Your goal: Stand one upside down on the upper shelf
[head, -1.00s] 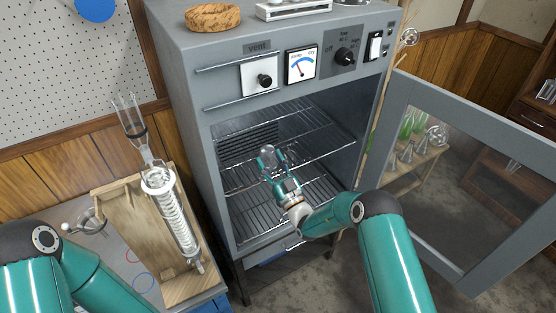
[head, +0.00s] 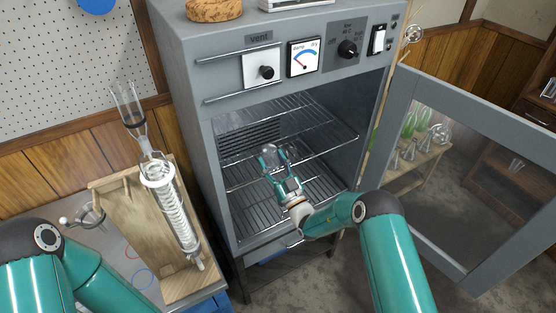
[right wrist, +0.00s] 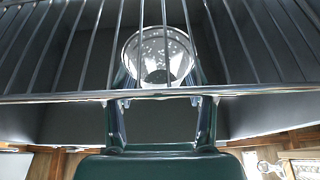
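A small clear glass vessel (head: 268,155) is between the fingers of my right gripper (head: 276,163), inside the open grey cabinet. In the right wrist view the glass (right wrist: 158,55) shows as a round shape between the two fingers (right wrist: 161,104), which sit close on both sides of it. The upper wire shelf (head: 315,137) crosses the cabinet around the gripper's height. Its wires (right wrist: 90,50) pass in front of the glass in the right wrist view. I cannot tell whether the glass touches the shelf. My left gripper is out of view; only its arm shows.
The lower wire shelf (head: 250,215) is bare. The glazed cabinet door (head: 395,125) stands open at the right. More flasks stand on a wooden table (head: 420,165) behind it. A glass condenser (head: 172,215) on a wooden stand is at the left.

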